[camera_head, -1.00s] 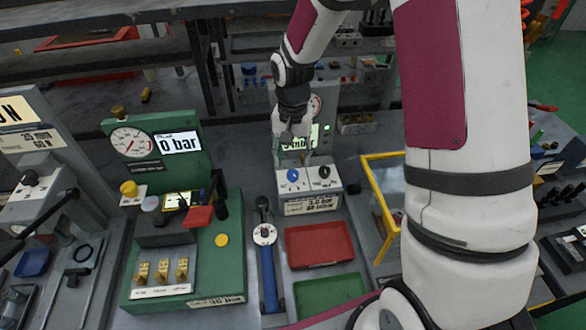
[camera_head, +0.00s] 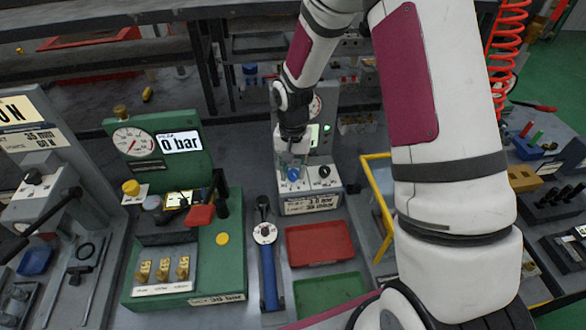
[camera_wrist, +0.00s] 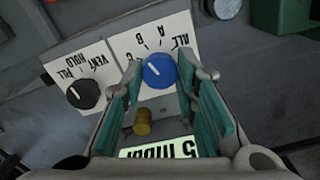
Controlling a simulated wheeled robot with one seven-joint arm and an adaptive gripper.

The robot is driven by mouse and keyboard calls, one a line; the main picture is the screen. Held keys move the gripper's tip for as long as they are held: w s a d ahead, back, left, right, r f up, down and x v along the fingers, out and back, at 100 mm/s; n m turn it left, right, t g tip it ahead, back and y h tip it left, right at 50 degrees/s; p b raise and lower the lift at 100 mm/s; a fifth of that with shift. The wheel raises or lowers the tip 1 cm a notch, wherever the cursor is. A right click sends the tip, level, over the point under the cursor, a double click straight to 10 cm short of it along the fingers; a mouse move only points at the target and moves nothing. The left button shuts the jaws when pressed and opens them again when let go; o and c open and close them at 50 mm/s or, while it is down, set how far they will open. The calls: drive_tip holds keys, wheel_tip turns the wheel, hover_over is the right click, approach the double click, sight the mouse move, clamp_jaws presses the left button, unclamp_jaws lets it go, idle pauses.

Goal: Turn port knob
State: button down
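The port knob is a blue round knob (camera_wrist: 159,71) on a white plate lettered ALL, A, B and more. Its white mark points up and left in the wrist view, roughly toward B; the exact setting is hard to read. In the head view the blue knob (camera_head: 293,174) sits on the front of a grey valve block (camera_head: 309,205). My gripper (camera_wrist: 162,74) is open, with one finger on each side of the knob and narrow gaps visible. In the head view my gripper (camera_head: 292,162) is right over the knob and hides its upper part.
A black knob (camera_wrist: 83,94) lettered FILL, HOLD, VENT sits beside the blue one. A brass fitting (camera_wrist: 142,122) and a lit display (camera_wrist: 158,150) lie near the fingers. A red tray (camera_head: 319,244) and a yellow frame (camera_head: 384,213) stand nearby.

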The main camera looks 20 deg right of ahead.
sight(293, 173)
drive_tip(key=shift+n, duration=0.3)
drive_tip(key=n, duration=0.3)
drive_tip(key=shift+n, duration=2.1)
drive_tip(key=c, duration=1.2)
unclamp_jaws()
drive_tip(key=shift+c, duration=0.2)
drive_tip(key=shift+r, duration=0.1)
wheel_tip(293, 173, up, 12)
